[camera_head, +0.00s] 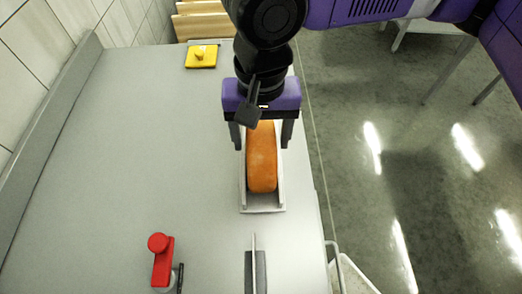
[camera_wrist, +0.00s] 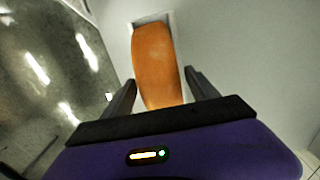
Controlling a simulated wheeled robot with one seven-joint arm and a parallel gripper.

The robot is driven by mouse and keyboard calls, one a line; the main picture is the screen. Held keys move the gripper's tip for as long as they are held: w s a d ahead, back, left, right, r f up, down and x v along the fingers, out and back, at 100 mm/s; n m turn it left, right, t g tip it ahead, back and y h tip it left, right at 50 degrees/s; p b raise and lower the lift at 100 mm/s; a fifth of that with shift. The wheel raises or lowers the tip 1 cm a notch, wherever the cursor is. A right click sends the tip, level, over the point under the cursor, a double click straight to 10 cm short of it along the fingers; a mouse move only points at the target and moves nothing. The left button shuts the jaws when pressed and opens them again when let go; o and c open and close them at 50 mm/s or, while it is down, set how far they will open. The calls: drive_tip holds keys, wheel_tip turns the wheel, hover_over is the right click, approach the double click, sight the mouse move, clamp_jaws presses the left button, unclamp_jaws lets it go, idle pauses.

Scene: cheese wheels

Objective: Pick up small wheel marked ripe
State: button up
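An orange cheese wheel (camera_head: 262,165) stands on edge in a narrow white holder (camera_head: 263,210) on the grey table. No mark on the wheel can be read. My gripper (camera_head: 262,140) is over the far end of the holder, its two dark fingers apart, one to each side of the wheel's line. In the wrist view the orange wheel (camera_wrist: 156,62) reaches in between the open fingers (camera_wrist: 160,88), with a gap visible at each side. The gripper hides the wheel's far end in the head view. I cannot tell how high the fingertips are above the table.
A yellow block with a knob (camera_head: 201,56) lies at the back. A red-handled tool (camera_head: 162,262) and an upright thin plate on a grey base (camera_head: 255,270) are at the front. A wall ledge (camera_head: 50,95) runs along the left. The table's left middle is clear.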

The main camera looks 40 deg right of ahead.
clamp_jaws()
drive_tip(key=shift+r, duration=0.1)
